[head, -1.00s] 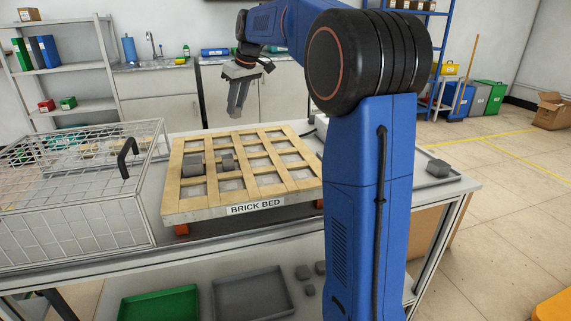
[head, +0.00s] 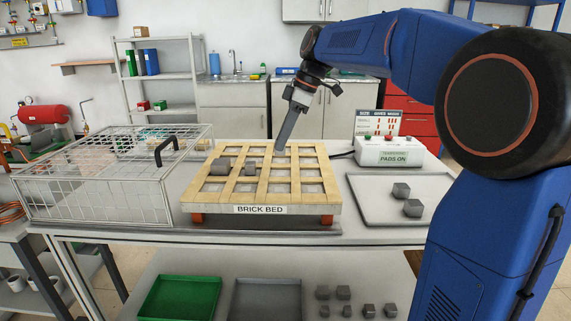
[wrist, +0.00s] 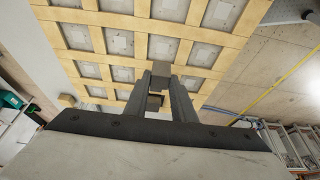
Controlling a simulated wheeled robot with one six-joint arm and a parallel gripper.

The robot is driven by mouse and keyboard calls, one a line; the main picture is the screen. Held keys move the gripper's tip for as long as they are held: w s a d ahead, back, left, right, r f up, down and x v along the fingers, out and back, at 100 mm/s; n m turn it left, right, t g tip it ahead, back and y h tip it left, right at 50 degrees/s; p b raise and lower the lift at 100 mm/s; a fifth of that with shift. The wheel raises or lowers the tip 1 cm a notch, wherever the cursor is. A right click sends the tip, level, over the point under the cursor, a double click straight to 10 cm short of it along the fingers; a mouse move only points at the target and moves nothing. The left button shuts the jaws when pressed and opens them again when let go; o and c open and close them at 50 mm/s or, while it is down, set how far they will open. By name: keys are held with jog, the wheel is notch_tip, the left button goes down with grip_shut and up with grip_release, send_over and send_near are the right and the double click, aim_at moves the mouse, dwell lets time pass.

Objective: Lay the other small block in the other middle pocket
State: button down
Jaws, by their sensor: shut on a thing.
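My gripper (head: 281,147) points down, tilted, at the far middle part of the brick bed (head: 260,209). In the wrist view my gripper (wrist: 168,84) is shut on a small grey block (wrist: 165,76), held between the fingertips over the wooden grid. The fingers largely hide the held block in the head view, and I cannot tell whether it touches the bed. A larger grey block (head: 221,165) and a small grey block (head: 250,170) lie in the left half of the bed. A dark patch lower between the fingers in the wrist view is unclear.
A wire cage (head: 110,190) with a black handle stands close left of the bed. A control box (head: 390,152) reading PADS ON and a grey tray (head: 365,212) with two grey blocks stand right. The lower shelf holds a green tray (head: 178,299), a grey tray and several blocks.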

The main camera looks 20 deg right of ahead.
jog(key=shift+f, duration=3.15)
jog(key=c, duration=1.5)
grip_release()
jog(key=shift+f, duration=0.1)
jog(key=v, duration=1.2)
jog(key=shift+a, duration=0.1)
